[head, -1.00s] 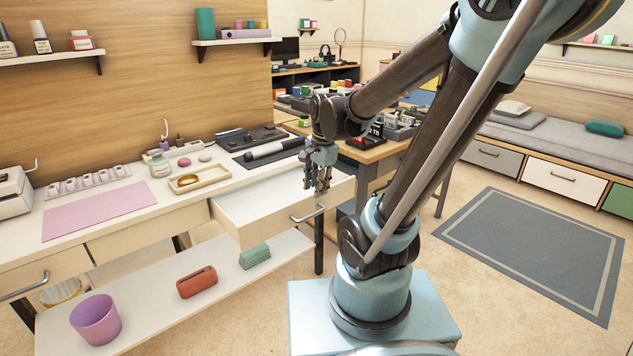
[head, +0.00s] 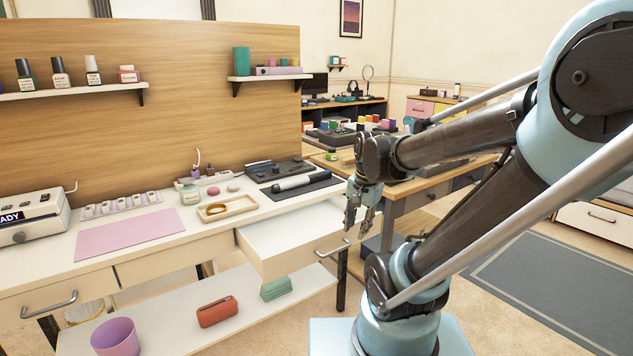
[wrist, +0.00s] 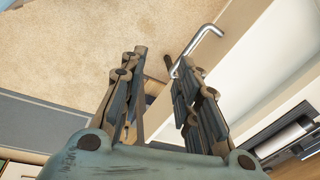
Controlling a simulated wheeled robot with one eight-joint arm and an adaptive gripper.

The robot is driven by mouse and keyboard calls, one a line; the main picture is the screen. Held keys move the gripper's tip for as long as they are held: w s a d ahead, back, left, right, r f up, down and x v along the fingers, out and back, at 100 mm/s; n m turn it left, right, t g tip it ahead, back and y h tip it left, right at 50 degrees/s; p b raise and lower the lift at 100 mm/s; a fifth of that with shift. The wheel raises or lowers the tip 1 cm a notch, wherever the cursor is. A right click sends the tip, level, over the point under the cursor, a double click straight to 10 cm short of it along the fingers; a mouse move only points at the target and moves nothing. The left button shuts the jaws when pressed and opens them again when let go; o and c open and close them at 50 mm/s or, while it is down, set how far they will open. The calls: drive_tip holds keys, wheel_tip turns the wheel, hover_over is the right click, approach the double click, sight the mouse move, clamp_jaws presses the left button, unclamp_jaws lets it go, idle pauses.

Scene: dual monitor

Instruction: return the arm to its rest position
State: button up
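My arm spans the right side of the head view, with its elbow near the right edge and the forearm reaching left. My gripper (head: 360,240) hangs with fingers pointing down, just right of the open white drawer (head: 290,245) and its metal handle (head: 333,249). In the wrist view, the fingers (wrist: 163,60) are spread apart with nothing between them. The drawer handle (wrist: 203,45) shows close beside the right finger there; I cannot tell whether they touch.
The white desk (head: 50,262) holds a pink mat (head: 125,233), a wooden tray (head: 232,209) and small bottles. A lower shelf holds a purple cup (head: 115,338) and red case (head: 217,311). A wooden table (head: 415,195) stands behind my arm. Carpet is open at right.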

drive_tip(key=s+d+f+n, duration=0.4)
drive_tip(key=s+d+n, duration=0.1)
drive_tip(key=s+n, duration=0.2)
drive_tip(key=shift+s+d+n+h, duration=0.4)
drive_tip(key=shift+s, duration=0.2)
drive_tip(key=shift+w+f, duration=0.15)
drive_tip(key=shift+w, duration=0.3)
